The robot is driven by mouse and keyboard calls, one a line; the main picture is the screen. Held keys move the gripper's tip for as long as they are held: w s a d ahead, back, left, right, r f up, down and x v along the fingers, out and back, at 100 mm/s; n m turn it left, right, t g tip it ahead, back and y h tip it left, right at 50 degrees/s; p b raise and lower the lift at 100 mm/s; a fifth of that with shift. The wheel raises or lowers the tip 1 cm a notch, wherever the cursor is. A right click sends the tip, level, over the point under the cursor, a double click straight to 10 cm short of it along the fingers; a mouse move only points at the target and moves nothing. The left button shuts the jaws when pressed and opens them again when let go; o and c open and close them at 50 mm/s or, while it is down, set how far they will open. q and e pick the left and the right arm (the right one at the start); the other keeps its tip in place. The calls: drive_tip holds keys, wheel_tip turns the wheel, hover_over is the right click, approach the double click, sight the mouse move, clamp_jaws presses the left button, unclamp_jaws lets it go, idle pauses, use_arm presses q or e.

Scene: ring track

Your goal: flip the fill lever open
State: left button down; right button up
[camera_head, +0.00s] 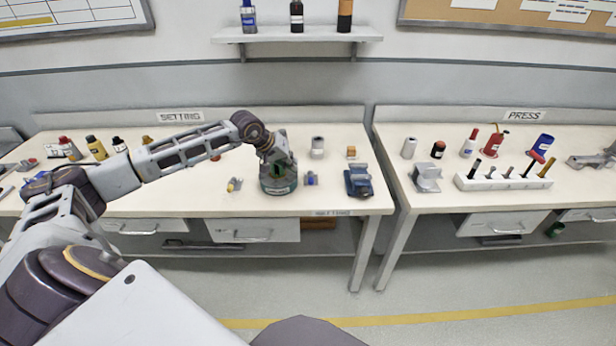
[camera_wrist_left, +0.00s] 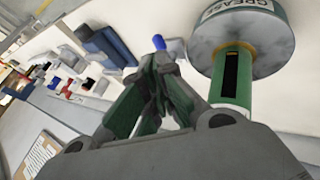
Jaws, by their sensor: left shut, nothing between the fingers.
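A green and grey canister labelled GREASE (camera_wrist_left: 245,45) fills the upper right of the left wrist view. A green post with a dark slot (camera_wrist_left: 231,78) stands on its round grey top. In the head view the dark green canister (camera_head: 278,187) stands near the front edge of the SETTING bench. My left gripper (camera_wrist_left: 156,85) is shut and empty, its fingertips beside the post. In the head view it (camera_head: 274,155) is just above the canister and partly covers it. I cannot make out the fill lever clearly. My right gripper is out of view.
A small blue part (camera_head: 311,179) and a blue vise-like block (camera_head: 358,181) stand right of the canister on the SETTING bench (camera_head: 340,205). A grey cylinder (camera_head: 317,147) is behind. Several bottles stand at the left. The PRESS bench (camera_head: 500,197) is across a gap.

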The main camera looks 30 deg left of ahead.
sight(311, 179)
use_arm(q)
drive_tip(key=shift+w+a+f+y, duration=0.1)
drive_tip(key=shift+w+a+y, duration=0.1)
drive_tip(key=shift+a, duration=0.2)
drive_tip(key=shift+w+a+f+y, duration=0.1)
drive_tip(key=shift+w+a, duration=0.05)
drive_tip(key=shift+a, duration=0.25)
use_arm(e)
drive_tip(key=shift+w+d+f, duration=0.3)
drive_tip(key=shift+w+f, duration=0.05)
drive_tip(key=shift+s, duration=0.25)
use_arm(q)
drive_tip(key=shift+d+f, duration=0.1)
drive_tip(key=shift+x, duration=4.85)
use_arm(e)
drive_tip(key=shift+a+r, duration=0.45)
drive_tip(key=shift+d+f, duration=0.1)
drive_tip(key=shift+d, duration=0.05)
